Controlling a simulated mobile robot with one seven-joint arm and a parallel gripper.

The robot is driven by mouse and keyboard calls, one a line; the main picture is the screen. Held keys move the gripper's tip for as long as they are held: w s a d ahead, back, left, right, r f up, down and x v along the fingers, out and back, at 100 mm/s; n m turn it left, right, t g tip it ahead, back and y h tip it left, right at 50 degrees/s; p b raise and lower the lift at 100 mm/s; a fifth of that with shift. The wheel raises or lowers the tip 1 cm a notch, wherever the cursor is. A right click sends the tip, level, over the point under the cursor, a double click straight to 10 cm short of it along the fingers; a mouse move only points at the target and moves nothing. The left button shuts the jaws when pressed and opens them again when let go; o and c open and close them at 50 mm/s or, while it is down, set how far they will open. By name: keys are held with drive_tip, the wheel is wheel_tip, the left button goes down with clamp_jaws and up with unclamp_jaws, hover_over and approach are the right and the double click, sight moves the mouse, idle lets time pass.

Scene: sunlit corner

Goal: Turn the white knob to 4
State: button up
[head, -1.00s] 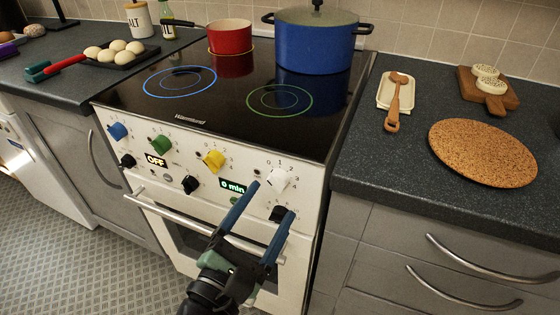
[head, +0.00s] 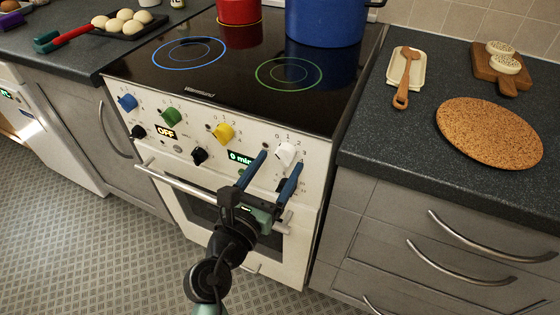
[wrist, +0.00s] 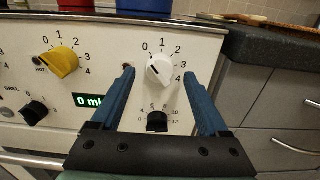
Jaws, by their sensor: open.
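The white knob (head: 286,153) is at the right end of the stove's front panel. In the wrist view the white knob (wrist: 159,70) has printed numbers 0 to 4 around it, and its dark mark lies on the upper-left side, toward the 0. My gripper (head: 281,160) is open in front of the panel. In the wrist view my gripper (wrist: 159,74) has one blue finger on each side of the white knob, with visible gaps. I cannot tell how far the fingertips are from the panel.
A black knob (wrist: 157,121) sits just below the white knob, between the fingers in the wrist view. A yellow knob (head: 223,133) and the green display (head: 240,158) are to the left. The oven handle (head: 180,183) runs below. The worktop edge (head: 400,171) is to the right.

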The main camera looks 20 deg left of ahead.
drive_tip(key=shift+w, duration=0.95)
clamp_jaws()
